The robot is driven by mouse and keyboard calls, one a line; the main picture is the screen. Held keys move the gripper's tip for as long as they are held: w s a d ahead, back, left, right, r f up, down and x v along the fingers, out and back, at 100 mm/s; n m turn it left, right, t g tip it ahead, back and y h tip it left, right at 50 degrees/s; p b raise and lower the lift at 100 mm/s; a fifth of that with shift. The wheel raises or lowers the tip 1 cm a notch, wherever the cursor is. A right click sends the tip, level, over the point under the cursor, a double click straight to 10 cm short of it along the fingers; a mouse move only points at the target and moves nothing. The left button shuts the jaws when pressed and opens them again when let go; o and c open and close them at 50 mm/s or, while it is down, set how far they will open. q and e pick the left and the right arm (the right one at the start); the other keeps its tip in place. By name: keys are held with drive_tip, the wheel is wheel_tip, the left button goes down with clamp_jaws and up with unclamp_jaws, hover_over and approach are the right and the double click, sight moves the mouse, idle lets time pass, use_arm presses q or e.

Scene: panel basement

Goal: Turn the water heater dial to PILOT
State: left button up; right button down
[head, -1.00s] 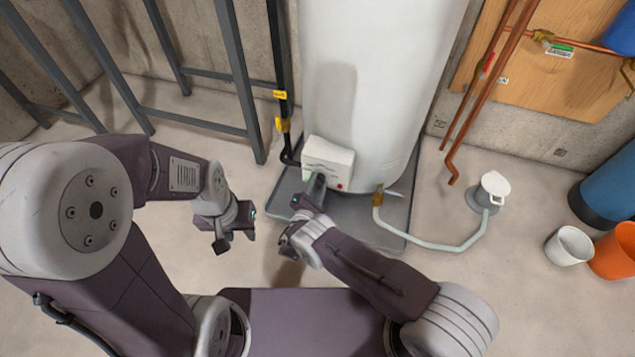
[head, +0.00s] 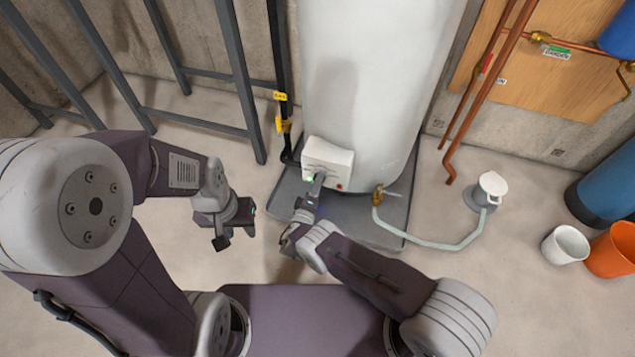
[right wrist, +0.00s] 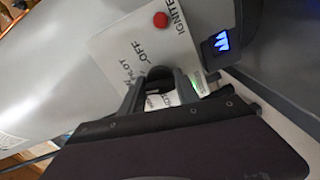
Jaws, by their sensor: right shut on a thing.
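The white water heater (head: 375,70) stands upright, with a white control box (head: 335,152) low on its front. In the right wrist view, the box face (right wrist: 112,42) carries the words OFF and PILOT, partly hidden, and a red IGNITE button (right wrist: 160,19). The dark dial (right wrist: 159,72) is between the fingers of my right gripper (right wrist: 162,84), which is shut on it. Where its pointer sits I cannot tell. In the head view my right gripper (head: 317,184) reaches the box's lower front. My left gripper (head: 240,222) hangs apart, left of the heater; its jaw state is unclear.
A small window (right wrist: 215,42) on the box shows blue flame. The heater stands on a grey tray (head: 388,228). Metal railings (head: 235,75) stand left. Bare floor lies around my left gripper.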

use_arm(q)
drive_tip(key=shift+r+p, duration=0.45)
drive_tip(key=shift+r, duration=0.05)
use_arm(e)
drive_tip(key=m, duration=0.4)
drive_tip(key=shift+m, duration=0.7)
drive_tip(key=c, duration=0.9)
unclamp_jaws()
